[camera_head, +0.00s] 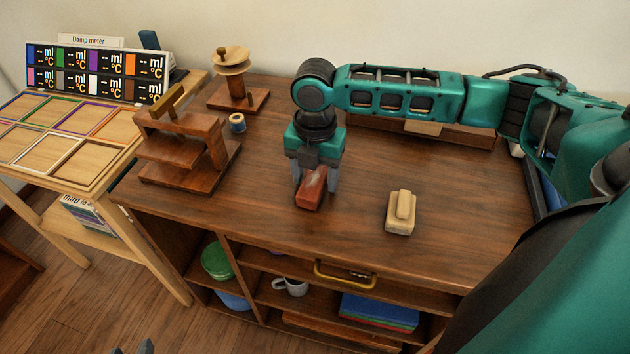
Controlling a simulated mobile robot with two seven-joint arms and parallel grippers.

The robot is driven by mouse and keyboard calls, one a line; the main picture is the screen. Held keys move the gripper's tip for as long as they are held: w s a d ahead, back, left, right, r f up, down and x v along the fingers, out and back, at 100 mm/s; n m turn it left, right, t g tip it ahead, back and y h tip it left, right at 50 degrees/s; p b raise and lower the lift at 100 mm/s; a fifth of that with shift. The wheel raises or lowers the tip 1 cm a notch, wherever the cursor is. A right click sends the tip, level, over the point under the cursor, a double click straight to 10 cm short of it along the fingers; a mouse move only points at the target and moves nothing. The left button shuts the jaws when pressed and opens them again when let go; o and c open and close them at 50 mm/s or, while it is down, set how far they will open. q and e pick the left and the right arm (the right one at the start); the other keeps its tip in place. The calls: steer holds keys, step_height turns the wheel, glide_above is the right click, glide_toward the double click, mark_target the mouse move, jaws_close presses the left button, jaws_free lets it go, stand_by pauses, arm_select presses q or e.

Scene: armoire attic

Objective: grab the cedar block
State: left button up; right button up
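A reddish-brown block (311,190), which looks like the cedar block, is at the middle of the brown cabinet top (265,205). My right gripper (316,183) points down over it from above, with one grey finger on each side of the block's far part. The block nearly fills the space between the fingers; I cannot tell whether they press on it or whether it is lifted. Its near end shows clear of the fingers. At the bottom edge, small grey tips that look like my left gripper (134,349) just show, away from the cabinet top.
A pale yellow block on a tan base (401,222) stands to the right. A wooden press-like stand (190,150), a small blue-ringed spool (237,123) and a spindle stand (236,85) are at the left. A low wooden piece (465,135) lies behind my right arm. The front middle is clear.

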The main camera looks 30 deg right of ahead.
steer(key=c, duration=0.9)
steer(key=shift+r, duration=0.1)
